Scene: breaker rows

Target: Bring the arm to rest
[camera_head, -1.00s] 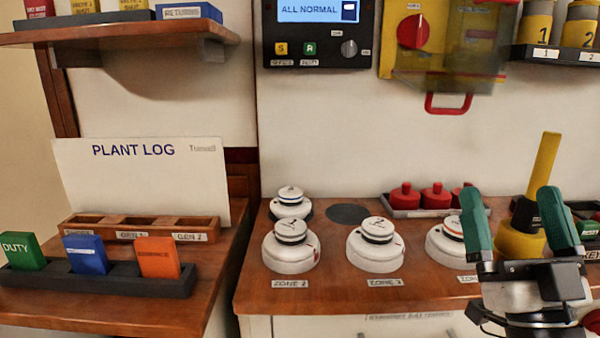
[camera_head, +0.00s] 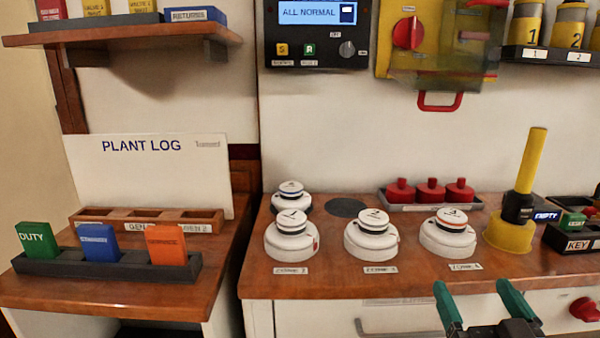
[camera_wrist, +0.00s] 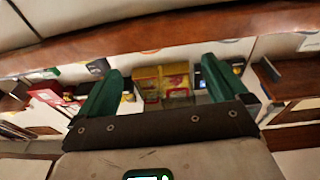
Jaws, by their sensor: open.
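My gripper (camera_head: 480,302) is low at the bottom right of the head view, in front of the wooden counter's (camera_head: 350,282) front edge. Its two green fingers stand apart with nothing between them. In the wrist view my gripper (camera_wrist: 163,85) also shows open and empty, with the counter's wooden edge (camera_wrist: 150,38) running across the top of the picture. The rest of the arm is mostly out of view.
White detectors (camera_head: 371,238) stand in a row on the counter. A yellow-handled tool (camera_head: 524,185) stands upright at right, beside a key tray (camera_head: 575,240). A red knob (camera_head: 584,309) is on the front below. A rack of coloured cards (camera_head: 107,265) is at left.

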